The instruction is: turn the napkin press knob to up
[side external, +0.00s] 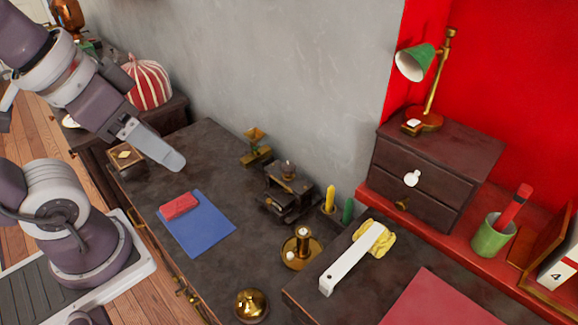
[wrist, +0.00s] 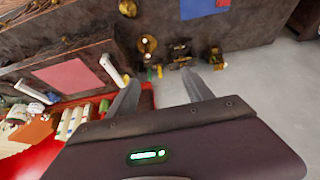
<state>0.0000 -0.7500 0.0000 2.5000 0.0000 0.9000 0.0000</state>
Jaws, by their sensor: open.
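A small dark press-like device (side external: 285,195) stands on the dark tabletop near the grey wall, with a small rounded knob (side external: 288,169) on top. I take it to be the napkin press; which way its knob points is too small to tell. The device also shows, small, in the wrist view (wrist: 181,52). My gripper (side external: 176,162) is high at the left in the side view, well apart from the device. In the wrist view its two fingers (wrist: 162,92) are spread, with nothing between them.
A brass scale-like piece (side external: 255,147) stands behind the device. A blue mat (side external: 205,235) with a red block (side external: 179,206) lies left. A white-handled brush (side external: 350,262) lies right.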

